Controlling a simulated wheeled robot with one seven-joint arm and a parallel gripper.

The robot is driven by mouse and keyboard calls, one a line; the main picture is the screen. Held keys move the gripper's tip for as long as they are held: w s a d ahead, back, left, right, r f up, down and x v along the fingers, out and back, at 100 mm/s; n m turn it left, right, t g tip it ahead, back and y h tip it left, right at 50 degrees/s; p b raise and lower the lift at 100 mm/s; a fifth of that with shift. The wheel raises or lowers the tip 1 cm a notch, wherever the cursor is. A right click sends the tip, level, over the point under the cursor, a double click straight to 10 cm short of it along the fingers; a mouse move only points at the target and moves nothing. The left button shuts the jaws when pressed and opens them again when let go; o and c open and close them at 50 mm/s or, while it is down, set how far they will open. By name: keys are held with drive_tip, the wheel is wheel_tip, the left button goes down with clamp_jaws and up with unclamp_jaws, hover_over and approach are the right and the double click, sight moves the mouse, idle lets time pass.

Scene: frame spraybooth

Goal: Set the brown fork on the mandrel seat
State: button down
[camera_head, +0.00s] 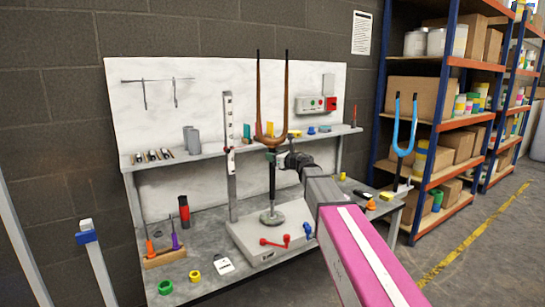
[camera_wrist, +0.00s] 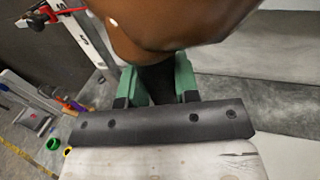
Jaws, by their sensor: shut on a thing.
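The brown fork (camera_head: 258,100) stands upright with its two prongs up, above the grey bench in the head view. In the wrist view its brown crown (camera_wrist: 155,25) fills the top. My gripper (camera_head: 273,158) is shut on the dark stem just below the crown; its green fingers (camera_wrist: 158,85) lie on both sides of it. The mandrel seat, a round grey disc (camera_head: 272,218) on a pale base block, is directly below the fork. A dark rod runs from my fingers down to the disc. I cannot tell whether the stem rests on the seat.
A vertical scale post (camera_head: 229,150) stands close left of the fork. A shelf (camera_head: 180,156) with small parts runs behind. Red (camera_head: 273,242) and blue handles sit on the base block. A blue fork (camera_head: 404,130) stands at the right. Tools (camera_head: 184,211) occupy the bench's left.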

sight(274, 176)
drive_tip(key=shift+f, duration=4.65)
idle(0.7)
drive_tip(key=c, duration=0.8)
unclamp_jaws()
drive_tip(key=v, duration=1.1)
